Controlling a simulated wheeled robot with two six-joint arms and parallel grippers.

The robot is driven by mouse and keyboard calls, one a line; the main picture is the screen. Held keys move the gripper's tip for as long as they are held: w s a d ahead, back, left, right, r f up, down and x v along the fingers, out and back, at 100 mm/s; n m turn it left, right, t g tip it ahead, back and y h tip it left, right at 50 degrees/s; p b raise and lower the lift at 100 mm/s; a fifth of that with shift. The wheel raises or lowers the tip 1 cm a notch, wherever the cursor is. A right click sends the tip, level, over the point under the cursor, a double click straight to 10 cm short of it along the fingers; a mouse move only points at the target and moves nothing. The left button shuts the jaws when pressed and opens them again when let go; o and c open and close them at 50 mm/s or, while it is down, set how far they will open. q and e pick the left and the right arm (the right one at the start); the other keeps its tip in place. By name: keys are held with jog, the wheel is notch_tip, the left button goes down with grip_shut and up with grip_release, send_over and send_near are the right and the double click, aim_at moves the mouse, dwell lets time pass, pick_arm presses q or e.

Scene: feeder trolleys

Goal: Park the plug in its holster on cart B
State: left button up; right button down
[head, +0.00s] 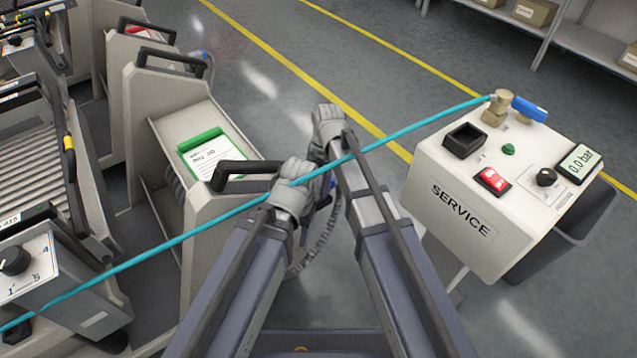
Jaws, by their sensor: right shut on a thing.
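My right gripper (322,200) points down and away beneath its grey wrist, in the middle of the head view, and is mostly hidden. It is shut on what looks like the plug (332,183), of which only a small blue part shows. A grey ribbed cable (322,245) hangs below it between my arms. My left wrist is beside the black handle of the nearest cart (225,215); its fingers are hidden, so I cannot tell their state. I cannot make out a holster or which cart is cart B.
A teal hose (150,262) crosses the view in front of my arms, from a brass valve (495,112) on the SERVICE stand (425,170) to the lower left. Carts stand at left, one with rollers (35,150). Shelves (590,48) are at back right. Floor beyond my arms is clear.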

jog(key=shift+f+b, duration=0.35)
jog(key=shift+f, duration=0.05)
jog(key=shift+c, duration=0.8)
grip_release()
jog(key=shift+r, duration=0.1)
jog(key=r+p, duration=0.7)
jog(key=p, duration=0.1)
jog(key=shift+w+d+r, duration=0.3)
jog(key=shift+d+r, duration=0.1)
jog(key=shift+f, duration=0.1)
